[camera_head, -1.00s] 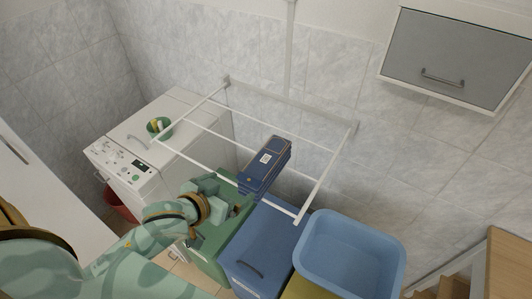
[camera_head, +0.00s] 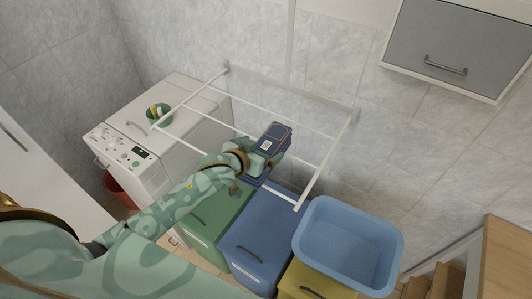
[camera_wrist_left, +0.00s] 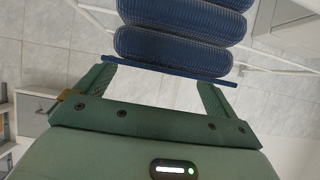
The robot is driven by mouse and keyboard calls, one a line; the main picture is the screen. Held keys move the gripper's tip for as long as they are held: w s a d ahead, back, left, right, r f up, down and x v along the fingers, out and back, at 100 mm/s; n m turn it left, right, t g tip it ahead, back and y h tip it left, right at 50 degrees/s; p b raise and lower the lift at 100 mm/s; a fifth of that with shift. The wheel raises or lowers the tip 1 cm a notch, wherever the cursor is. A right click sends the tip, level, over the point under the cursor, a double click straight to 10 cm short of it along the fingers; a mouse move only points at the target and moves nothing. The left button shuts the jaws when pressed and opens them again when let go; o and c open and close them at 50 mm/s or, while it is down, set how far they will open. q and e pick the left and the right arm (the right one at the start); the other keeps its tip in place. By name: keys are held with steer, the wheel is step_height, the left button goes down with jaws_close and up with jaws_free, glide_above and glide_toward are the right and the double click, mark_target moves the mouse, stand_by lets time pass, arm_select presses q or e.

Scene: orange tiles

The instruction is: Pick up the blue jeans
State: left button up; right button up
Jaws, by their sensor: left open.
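The blue jeans (camera_head: 276,136) hang folded over the white drying rack in the head view, with a pale label on top. In the left wrist view the jeans (camera_wrist_left: 182,48) fill the top middle as stacked dark blue folds. My left gripper (camera_head: 271,156) is at the near side of the jeans in the head view and covers part of them. In the left wrist view its two green fingers (camera_wrist_left: 160,80) are spread apart, with the lower edge of the jeans just beyond or between the tips. I cannot tell whether they touch. My right gripper is not in view.
The white drying rack (camera_head: 322,172) is fixed to the tiled wall. Below it stand a green bin (camera_head: 205,238), a blue bin (camera_head: 262,235) and a yellow bin (camera_head: 300,284) under a blue tub (camera_head: 314,208). A white washing machine (camera_head: 190,96) holds a green bowl (camera_head: 158,112).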

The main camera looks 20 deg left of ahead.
arm_select(q)
steer(key=shift+x, duration=0.85)
steer(key=shift+s, duration=0.15)
steer(key=c, duration=1.5)
steer(key=shift+o, duration=0.2)
steer(key=shift+r, duration=0.1)
